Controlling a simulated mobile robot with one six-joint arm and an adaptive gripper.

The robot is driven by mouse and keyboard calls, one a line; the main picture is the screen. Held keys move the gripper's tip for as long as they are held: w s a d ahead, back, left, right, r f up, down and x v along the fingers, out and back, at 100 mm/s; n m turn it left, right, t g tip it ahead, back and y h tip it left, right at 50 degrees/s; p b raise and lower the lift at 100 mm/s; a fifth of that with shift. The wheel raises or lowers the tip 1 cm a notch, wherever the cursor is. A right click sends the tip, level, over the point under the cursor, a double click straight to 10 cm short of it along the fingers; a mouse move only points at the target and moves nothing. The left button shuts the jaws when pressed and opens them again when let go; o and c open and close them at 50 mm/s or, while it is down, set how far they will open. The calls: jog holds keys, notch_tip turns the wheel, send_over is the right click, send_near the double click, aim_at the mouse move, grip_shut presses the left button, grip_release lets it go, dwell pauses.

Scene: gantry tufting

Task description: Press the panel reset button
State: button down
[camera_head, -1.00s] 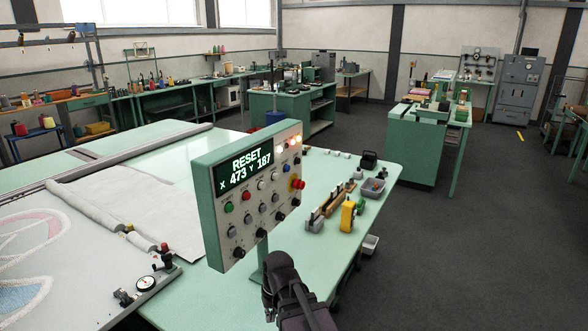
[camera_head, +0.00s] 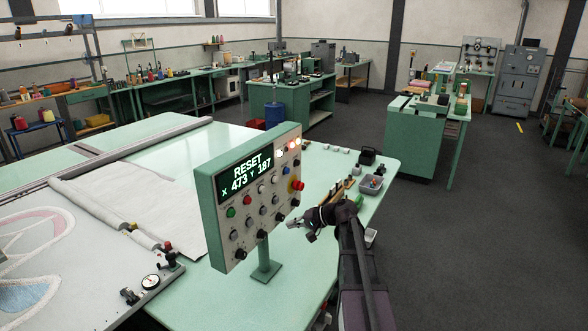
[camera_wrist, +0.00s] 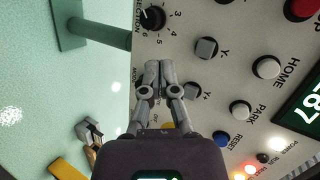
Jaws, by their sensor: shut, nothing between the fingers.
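The control panel (camera_head: 237,220) stands on a post on the green table; its display (camera_head: 246,175) reads RESET, X 473 Y 187. A blue button labelled RESET (camera_wrist: 221,138) is low and right of centre in the wrist view, beside the white PARK button (camera_wrist: 240,110). In the head view the small blue button (camera_head: 284,171) sits at the right end of the upper button row.
Small parts and a grey bin (camera_head: 371,184) lie on the table behind my arm. Open floor lies to the right.

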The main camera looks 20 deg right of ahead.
aim_at(287, 171)
jog(key=w+d+r+m+t+p, duration=0.1)
jog(key=w+d+r+m+t, duration=0.1)
jog(key=d+r, duration=0.3)
jog(key=w+d+r+m+t+y+p, duration=0.1)
jog(key=d+r+t, duration=0.3)
jog(key=d, duration=0.6)
jog(key=shift+w+d+r+m, duration=0.25)
jog(key=shift+w+r+m, duration=0.15)
jog(key=shift+w+r, duration=0.4)
jog(key=shift+a+r, duration=0.1)
jog(key=x, duration=1.3)
jog(key=shift+w+a, duration=0.25)
jog(key=shift+r, duration=0.15)
